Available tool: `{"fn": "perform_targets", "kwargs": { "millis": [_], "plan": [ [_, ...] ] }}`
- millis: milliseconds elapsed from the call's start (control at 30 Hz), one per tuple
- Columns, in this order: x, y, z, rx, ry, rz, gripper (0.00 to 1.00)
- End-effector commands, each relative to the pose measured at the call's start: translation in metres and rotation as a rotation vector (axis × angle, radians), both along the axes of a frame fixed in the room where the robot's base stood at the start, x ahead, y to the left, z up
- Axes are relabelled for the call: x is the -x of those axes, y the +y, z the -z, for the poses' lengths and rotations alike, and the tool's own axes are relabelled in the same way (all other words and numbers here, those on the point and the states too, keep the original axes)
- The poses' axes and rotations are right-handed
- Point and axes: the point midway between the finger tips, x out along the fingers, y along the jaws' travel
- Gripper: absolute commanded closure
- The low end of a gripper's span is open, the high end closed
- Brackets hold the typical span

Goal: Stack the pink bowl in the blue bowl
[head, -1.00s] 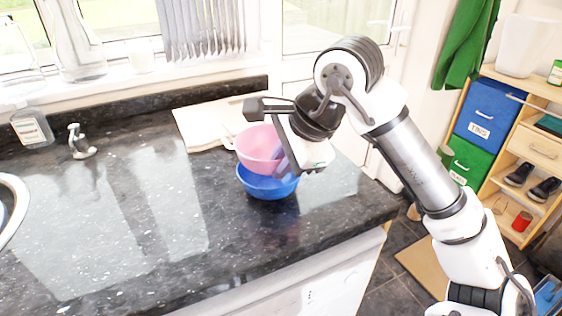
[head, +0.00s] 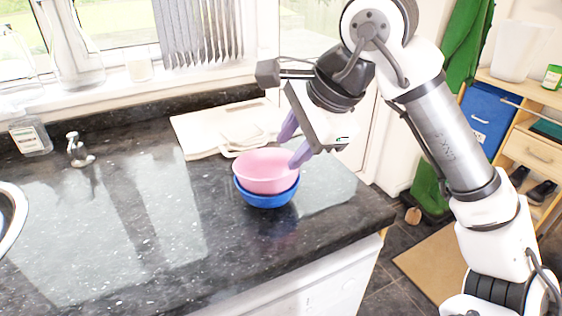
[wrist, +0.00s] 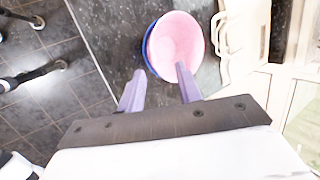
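The pink bowl (head: 265,172) sits nested inside the blue bowl (head: 267,199) on the dark counter, roughly level. Only the blue bowl's outer wall and rim show below it. My gripper (head: 296,143) is up and to the right of the bowls, with its purple fingers spread apart and nothing between them. In the wrist view the pink bowl (wrist: 179,40) lies beyond the fingertips, with a strip of the blue bowl (wrist: 148,48) along its left side. One fingertip overlaps the pink rim in that view; I cannot tell whether it touches.
Pale boards (head: 222,128) lie behind the bowls near the window. A small tap-like fitting (head: 78,150) and a bottle (head: 30,134) stand at the back left, and a sink rim (head: 12,215) is at the left edge. The counter left of the bowls is clear.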

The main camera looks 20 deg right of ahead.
Motion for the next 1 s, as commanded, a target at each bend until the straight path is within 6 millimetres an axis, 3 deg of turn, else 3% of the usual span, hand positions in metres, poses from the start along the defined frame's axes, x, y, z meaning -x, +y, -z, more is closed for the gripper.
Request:
{"fn": "perform_targets", "kwargs": {
  "millis": [100, 300, 1000],
  "plan": [
    [0.011, -0.006, -0.022, 0.001, -0.001, 0.002, 0.66],
    [0.022, -0.011, -0.044, 0.0, 0.0, 0.0, 0.66],
    [0.025, -0.012, -0.049, -0.001, 0.0, 0.0, 0.66]
  ]
}}
